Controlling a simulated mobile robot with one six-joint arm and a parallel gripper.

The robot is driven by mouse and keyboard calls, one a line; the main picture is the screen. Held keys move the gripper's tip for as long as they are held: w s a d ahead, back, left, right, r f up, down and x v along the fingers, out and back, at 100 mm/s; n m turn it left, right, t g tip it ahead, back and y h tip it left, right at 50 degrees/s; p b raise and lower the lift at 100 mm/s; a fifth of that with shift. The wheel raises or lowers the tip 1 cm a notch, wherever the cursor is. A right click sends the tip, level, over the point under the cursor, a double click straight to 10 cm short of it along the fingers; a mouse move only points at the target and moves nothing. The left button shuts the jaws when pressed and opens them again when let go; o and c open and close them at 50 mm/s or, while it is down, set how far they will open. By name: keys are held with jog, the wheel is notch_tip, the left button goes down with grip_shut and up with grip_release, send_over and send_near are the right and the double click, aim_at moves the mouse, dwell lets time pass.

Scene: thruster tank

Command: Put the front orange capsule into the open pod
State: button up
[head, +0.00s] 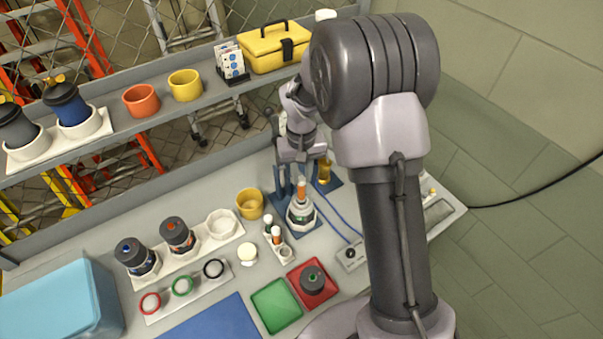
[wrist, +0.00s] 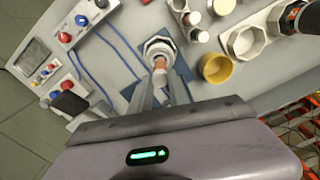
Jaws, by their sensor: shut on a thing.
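My gripper (head: 299,183) is shut on an orange-and-white capsule (head: 302,188), held upright at the mouth of the open white pod (head: 301,215). In the wrist view the capsule (wrist: 160,66) shows between the fingertips (wrist: 162,88), lined up with the pod (wrist: 158,46). How far its lower end is inside the pod is hidden. The pod stands on a blue mat. A small white rack (head: 285,253) in front of it holds other capsules (head: 276,235); its front hole looks empty.
A yellow cup (head: 250,204) stands left of the pod. A dark lid (head: 312,278) sits on a red tray (head: 325,296) beside a green tray (head: 276,306). A white holder (head: 222,225) with closed pods is at left. Blue cables run right of the pod.

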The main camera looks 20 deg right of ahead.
aim_at(302, 190)
jog(key=shift+f+b, duration=0.5)
jog(key=shift+f, duration=0.4)
jog(key=shift+f+b, duration=0.75)
jog(key=shift+f, duration=0.15)
jog(key=shift+f+b, duration=0.75)
jog(key=shift+f, duration=0.2)
jog(key=shift+f+b, duration=0.7)
